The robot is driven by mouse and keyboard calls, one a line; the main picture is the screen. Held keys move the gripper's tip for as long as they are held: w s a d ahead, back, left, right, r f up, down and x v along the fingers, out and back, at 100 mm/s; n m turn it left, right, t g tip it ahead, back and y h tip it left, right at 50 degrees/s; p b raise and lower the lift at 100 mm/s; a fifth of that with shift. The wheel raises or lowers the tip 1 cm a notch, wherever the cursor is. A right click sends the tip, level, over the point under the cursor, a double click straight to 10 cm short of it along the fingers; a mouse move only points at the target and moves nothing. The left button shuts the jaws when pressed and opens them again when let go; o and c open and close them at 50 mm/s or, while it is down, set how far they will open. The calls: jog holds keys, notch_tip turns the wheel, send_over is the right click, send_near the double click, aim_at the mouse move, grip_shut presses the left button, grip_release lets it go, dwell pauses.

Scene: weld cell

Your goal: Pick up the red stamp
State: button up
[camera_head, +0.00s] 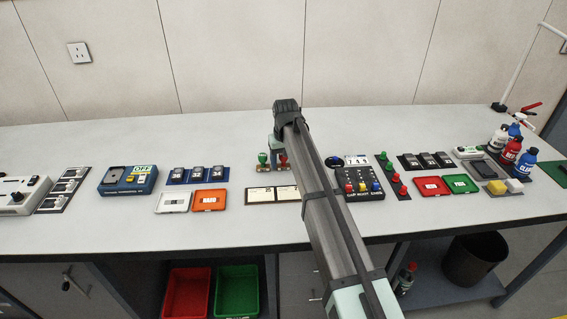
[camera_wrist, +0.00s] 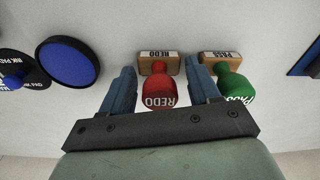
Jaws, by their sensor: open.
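The red stamp (camera_wrist: 159,92) has a round red knob marked REDO and a wooden block base with a REDO label. In the wrist view it sits between the two blue fingers of my gripper (camera_wrist: 161,68). The fingers are open, with a visible gap on each side of the base. In the head view the red stamp (camera_head: 283,162) stands at the middle of the bench, partly hidden by my arm. The green stamp (camera_wrist: 234,86), marked PASS, stands just right of the right finger in the wrist view. It also shows in the head view (camera_head: 262,159).
A blue round lid (camera_wrist: 68,60) and a dark ink pad (camera_wrist: 22,72) lie left of the gripper in the wrist view. In the head view, two cards (camera_head: 260,194) lie in front of the stamps, and a button box (camera_head: 362,184) stands to the right.

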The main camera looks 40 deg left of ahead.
jog(key=shift+f, duration=0.1)
jog(key=shift+c, duration=0.3)
jog(key=c, duration=0.6)
notch_tip(320, 180, up, 10)
jog(key=shift+r, duration=0.1)
dwell(0.4)
